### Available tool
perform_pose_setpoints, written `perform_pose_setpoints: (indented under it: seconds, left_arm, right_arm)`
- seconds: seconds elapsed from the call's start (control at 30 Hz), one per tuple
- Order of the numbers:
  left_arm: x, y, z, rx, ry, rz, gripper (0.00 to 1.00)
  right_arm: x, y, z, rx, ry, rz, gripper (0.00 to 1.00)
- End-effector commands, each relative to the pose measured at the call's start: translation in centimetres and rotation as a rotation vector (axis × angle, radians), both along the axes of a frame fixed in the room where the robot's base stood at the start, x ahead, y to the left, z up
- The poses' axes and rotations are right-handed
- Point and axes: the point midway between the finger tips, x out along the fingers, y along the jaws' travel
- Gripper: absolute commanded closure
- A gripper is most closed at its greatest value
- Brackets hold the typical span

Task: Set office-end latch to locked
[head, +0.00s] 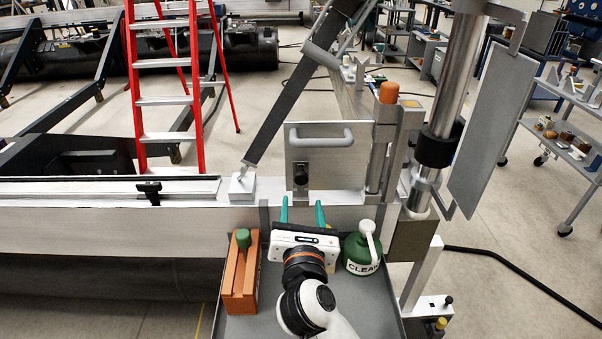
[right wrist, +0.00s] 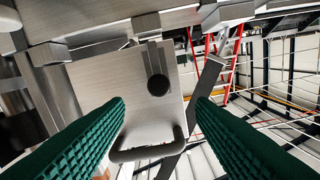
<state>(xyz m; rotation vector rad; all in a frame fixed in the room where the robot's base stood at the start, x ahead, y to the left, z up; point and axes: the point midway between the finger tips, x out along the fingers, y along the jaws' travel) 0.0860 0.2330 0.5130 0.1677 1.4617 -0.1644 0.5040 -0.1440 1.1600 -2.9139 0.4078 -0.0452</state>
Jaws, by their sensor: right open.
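A grey metal plate (head: 330,150) with a bar handle (head: 320,137) stands upright on the pale beam. A black round knob on a short vertical slide (head: 301,181) sits at its lower left; it looks like the latch, but I see no office-end label. The right wrist view shows the plate (right wrist: 105,80), the knob (right wrist: 157,85) and the handle (right wrist: 150,150), with the handle lowest. My right gripper (head: 302,207) is open and empty in front of the plate, below the knob. Its green fingers (right wrist: 160,108) point toward the plate, with the knob between their lines. My left gripper is out of view.
A grey tray (head: 240,325) in front holds an orange block with a green knob (head: 240,270) and a green CLEAN bottle (head: 362,250), flanking my right gripper. A sloping dark bar (head: 282,110) and a thick post (head: 448,95) flank the plate. A red ladder (head: 138,90) stands behind left.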

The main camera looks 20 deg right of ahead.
Motion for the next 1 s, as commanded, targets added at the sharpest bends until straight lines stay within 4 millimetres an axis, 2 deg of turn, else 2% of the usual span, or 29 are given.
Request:
perform_pose_setpoints:
  seconds: [0.1, 0.2, 0.33, 0.43, 0.57, 0.87, 1.0]
  left_arm:
    - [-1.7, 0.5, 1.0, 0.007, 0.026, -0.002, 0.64]
    - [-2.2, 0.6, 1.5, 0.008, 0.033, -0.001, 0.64]
    - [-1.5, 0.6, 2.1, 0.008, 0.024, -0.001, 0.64]
    - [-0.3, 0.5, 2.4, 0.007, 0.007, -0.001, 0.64]
    - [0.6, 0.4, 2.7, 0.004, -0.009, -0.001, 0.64]
    - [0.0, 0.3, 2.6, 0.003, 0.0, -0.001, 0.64]
    - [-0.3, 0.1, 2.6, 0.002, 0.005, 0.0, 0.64]
  right_arm:
    - [2.6, -0.8, 0.5, -0.008, -0.001, -0.003, 0.5]
    - [4.5, -1.4, 0.4, -0.007, -0.001, -0.003, 0.5]
    - [6.7, -2.0, 0.4, -0.006, -0.001, -0.003, 0.5]
    - [7.8, -2.3, 0.3, -0.007, -0.001, -0.002, 0.5]
    - [8.7, -2.6, 0.2, -0.007, -0.001, -0.002, 0.5]
    - [8.9, -2.6, 0.1, -0.005, 0.0, -0.001, 0.5]
    - [8.9, -2.6, 0.1, -0.005, 0.0, -0.001, 0.69]
